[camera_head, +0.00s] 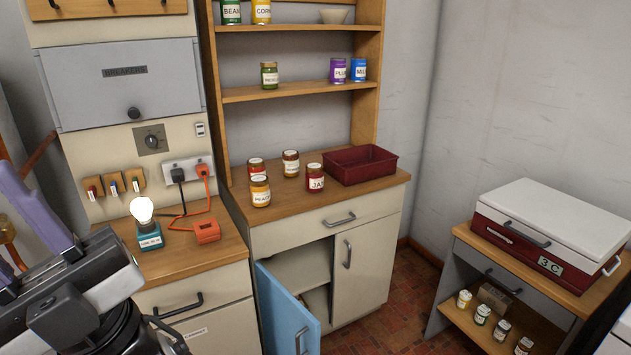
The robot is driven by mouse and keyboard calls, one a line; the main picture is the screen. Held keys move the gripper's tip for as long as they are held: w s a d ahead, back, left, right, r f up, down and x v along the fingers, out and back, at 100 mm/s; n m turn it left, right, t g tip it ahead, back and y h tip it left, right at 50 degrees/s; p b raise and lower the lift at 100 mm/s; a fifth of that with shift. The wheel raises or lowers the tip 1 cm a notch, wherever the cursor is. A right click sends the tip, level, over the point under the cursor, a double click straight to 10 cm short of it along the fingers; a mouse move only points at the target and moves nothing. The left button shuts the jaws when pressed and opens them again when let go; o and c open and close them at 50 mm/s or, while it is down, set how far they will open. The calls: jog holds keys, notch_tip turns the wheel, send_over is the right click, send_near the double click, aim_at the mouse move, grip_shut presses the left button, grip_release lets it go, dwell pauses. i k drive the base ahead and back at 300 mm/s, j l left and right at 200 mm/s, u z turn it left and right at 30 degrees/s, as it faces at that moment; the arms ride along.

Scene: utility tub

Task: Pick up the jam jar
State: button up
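My gripper (16,240) is at the lower left edge, partly cut off, with lavender and dark grey parts showing. It is well left of the jar and apart from it. Its fingertips are not clear, so I cannot tell if it is open or shut.
A blue cabinet door (290,307) hangs open below. A lit lamp (148,232) stands left.

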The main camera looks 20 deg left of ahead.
aim_at(314, 172)
jog(key=i+u, duration=0.1)
jog(key=u, duration=0.35)
jog(key=i+l+u, duration=0.55)
jog(key=i+l, duration=0.45)
jog(key=l, duration=0.15)
jog(key=i+l, duration=0.3)
jog(key=i+l+u, duration=0.1)
jog(key=i+l, duration=0.15)
jog(key=l, duration=0.3)
jog(key=i+l, duration=0.3)
jog(key=l, duration=0.15)
